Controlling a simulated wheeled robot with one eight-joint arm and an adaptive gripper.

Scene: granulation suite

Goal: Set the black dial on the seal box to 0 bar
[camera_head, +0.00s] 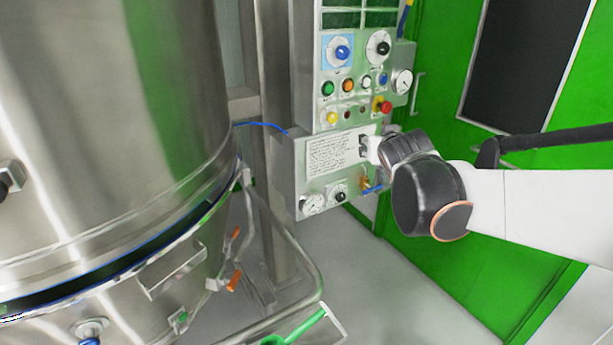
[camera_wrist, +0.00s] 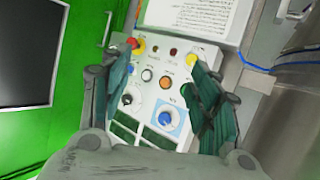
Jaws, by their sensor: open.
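The seal box (camera_head: 301,178) is the lower grey box on the column, with a printed sheet on its face. Its black dial (camera_head: 340,196) sits low on the face, right of a round white gauge (camera_head: 313,204). The dial's setting is too small to read. My gripper (camera_head: 365,146) is in front of the box's upper right side, above and right of the dial. In the wrist view my gripper (camera_wrist: 158,62) is open and empty, its fingers framing the upper control panel upside down. The seal box's sheet (camera_wrist: 200,14) shows at the top there; its dial is out of that view.
The upper panel (camera_head: 333,82) carries a blue knob (camera_head: 342,52), another black dial (camera_head: 380,48), several buttons and a red mushroom button (camera_head: 382,106). A large steel vessel (camera_head: 110,120) fills the left. A pipe rail (camera_head: 300,262) curves below the box. A green door stands right.

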